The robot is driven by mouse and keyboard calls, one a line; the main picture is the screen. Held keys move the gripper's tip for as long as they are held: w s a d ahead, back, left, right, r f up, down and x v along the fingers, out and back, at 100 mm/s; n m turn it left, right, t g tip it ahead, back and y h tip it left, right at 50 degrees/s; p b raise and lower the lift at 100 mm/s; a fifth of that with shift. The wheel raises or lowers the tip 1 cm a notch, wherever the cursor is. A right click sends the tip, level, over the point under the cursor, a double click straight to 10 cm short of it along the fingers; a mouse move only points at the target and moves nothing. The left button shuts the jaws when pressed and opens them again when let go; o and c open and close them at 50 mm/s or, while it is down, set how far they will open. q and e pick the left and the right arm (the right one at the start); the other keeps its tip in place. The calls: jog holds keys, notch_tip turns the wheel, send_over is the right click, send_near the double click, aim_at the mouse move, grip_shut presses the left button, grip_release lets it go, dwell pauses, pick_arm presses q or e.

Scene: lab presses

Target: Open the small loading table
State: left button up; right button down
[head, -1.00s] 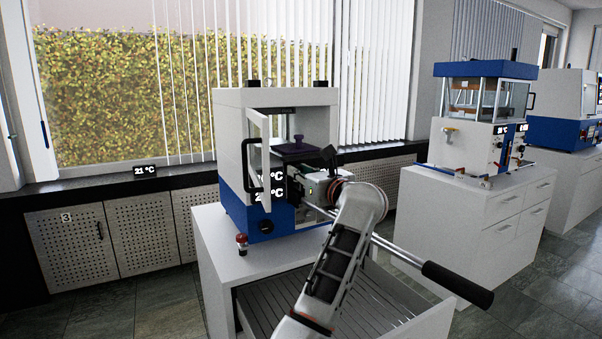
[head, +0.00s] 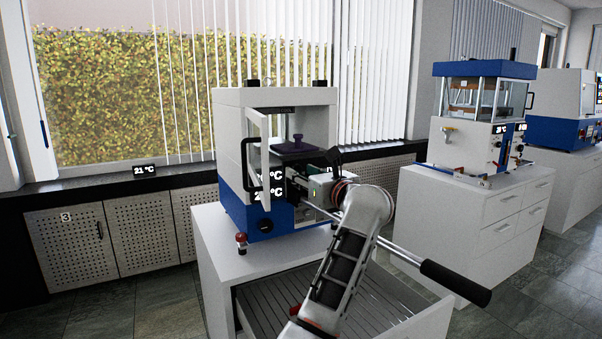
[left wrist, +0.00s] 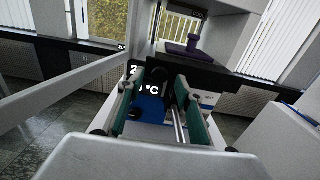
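The small press (head: 280,98) stands on a white cabinet, its glass door swung open. A dark plate with a purple knob (head: 298,146) sits in its chamber and also shows in the left wrist view (left wrist: 192,46). I cannot tell for sure which part is the small loading table. My left gripper (head: 318,188) is at the press's front right, below the plate. In the left wrist view its green-padded fingers (left wrist: 162,104) are apart, with the press's blue front and a dark part visible between them. Contact cannot be told. My right gripper is not in view.
A long metal lever with a black grip (head: 455,283) sticks out to the front right. An open slatted drawer (head: 275,302) is below my arm. A small red-capped item (head: 241,244) stands at the cabinet's left. Another press (head: 482,110) stands right.

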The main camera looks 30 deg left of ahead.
pick_arm(q)
jog(key=v, duration=0.6)
dwell(0.4)
